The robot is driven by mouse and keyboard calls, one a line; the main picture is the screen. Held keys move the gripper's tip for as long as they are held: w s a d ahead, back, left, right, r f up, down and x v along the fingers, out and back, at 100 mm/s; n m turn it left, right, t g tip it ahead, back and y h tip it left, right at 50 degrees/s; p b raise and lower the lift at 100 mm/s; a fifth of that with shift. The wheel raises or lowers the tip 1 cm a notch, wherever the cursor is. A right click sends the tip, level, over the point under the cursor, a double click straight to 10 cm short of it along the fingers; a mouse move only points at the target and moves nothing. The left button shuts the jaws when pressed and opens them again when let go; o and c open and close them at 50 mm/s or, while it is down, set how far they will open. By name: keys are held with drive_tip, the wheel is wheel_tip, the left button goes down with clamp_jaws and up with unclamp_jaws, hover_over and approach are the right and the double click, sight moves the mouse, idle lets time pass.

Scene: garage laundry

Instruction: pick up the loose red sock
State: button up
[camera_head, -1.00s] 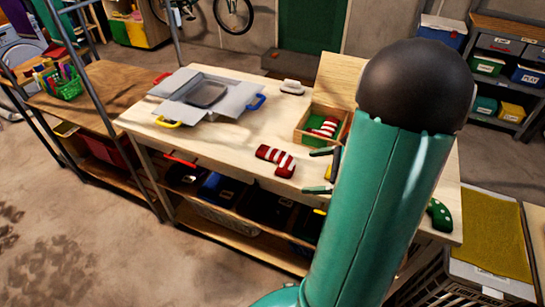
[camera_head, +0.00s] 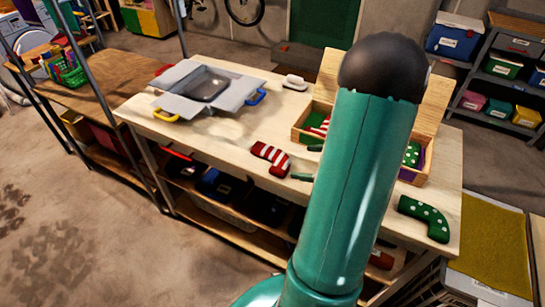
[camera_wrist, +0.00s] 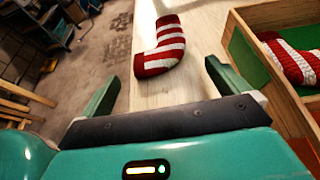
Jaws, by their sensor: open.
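The loose red sock (camera_head: 269,157), red with white stripes, lies flat on the wooden table (camera_head: 213,133). In the wrist view the sock (camera_wrist: 163,47) is just beyond my gripper (camera_wrist: 160,80), whose two green fingers are spread apart with nothing between them. The sock lies ahead of the gap between the fingertips. In the head view my green arm hides most of my gripper; only green fingertips (camera_head: 307,163) show, right of the sock.
A wooden box (camera_head: 299,128) with another red-striped sock (camera_wrist: 290,60) stands right of the loose sock. A green dotted sock (camera_head: 425,218) lies at the table's right end.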

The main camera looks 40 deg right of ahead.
sight(275, 159)
drive_tip(key=x, duration=0.5)
drive_tip(key=shift+w+f, duration=0.15)
drive_tip(key=shift+w, duration=0.05)
drive_tip(key=shift+r+x, duration=0.1)
drive_tip(key=shift+x, duration=1.3)
drive_tip(key=shift+r+x, duration=0.15)
drive_tip(key=shift+x, duration=1.2)
drive_tip(key=shift+a, duration=0.15)
drive_tip(key=c, duration=0.7)
drive_tip(key=shift+o, duration=0.2)
drive_tip(key=shift+r, duration=0.15)
